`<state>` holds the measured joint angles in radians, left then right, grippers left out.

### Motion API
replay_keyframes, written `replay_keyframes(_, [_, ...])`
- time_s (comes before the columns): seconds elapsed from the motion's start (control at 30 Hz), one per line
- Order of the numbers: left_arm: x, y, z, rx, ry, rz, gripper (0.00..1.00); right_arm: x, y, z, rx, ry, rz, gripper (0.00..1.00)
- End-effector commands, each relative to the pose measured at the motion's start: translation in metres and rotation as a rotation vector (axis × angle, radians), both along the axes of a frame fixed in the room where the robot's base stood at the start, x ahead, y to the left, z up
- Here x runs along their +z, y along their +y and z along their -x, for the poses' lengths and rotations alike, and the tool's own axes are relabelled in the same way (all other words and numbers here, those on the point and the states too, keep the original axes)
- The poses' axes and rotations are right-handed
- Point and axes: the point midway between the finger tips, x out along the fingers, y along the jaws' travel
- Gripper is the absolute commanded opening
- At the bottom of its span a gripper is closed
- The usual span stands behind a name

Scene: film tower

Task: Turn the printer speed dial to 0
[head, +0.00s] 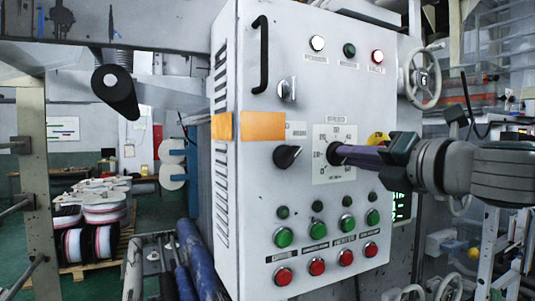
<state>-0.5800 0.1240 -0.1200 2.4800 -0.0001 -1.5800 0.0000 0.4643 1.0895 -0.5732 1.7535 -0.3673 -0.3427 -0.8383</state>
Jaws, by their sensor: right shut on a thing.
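The speed dial (334,154) is a dark knob on a white scale plate (335,133) marked with numbers, on the front of a grey control cabinet (262,206). My right gripper (346,153) reaches in from the right, level with the dial, and is shut on it. Its fingers cover much of the knob, so I cannot tell where the dial points. The numbers are too small to read surely. My left gripper is not in view.
Left of the dial is another black knob (287,157). Below are green buttons (315,229) and red buttons (317,266). A yellow-and-red switch (379,140) sits close behind my gripper. A handwheel (422,78) stands at upper right. Rolls on a pallet (76,268) are at far left.

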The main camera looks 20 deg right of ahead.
Motion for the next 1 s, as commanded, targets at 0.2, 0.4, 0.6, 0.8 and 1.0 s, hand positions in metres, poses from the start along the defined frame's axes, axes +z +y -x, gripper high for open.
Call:
replay_keyframes(0.2, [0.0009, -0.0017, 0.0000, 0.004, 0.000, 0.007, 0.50, -0.0001, 0.0008, 0.0001, 0.003, -0.002, 0.029, 0.00])
replay_keyframes(0.4, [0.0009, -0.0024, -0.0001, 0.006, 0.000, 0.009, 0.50, -0.0003, 0.0008, 0.0001, 0.003, -0.003, 0.033, 0.00])
replay_keyframes(0.6, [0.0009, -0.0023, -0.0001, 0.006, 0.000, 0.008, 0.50, -0.0003, 0.0008, 0.0001, 0.003, -0.003, 0.032, 0.18])
replay_keyframes(0.8, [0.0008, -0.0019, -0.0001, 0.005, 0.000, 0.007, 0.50, -0.0003, 0.0005, 0.0000, 0.001, -0.002, 0.030, 0.41])
replay_keyframes(1.0, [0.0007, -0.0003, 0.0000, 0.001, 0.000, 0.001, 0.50, -0.0002, 0.0002, 0.0000, 0.001, -0.002, 0.029, 0.44])
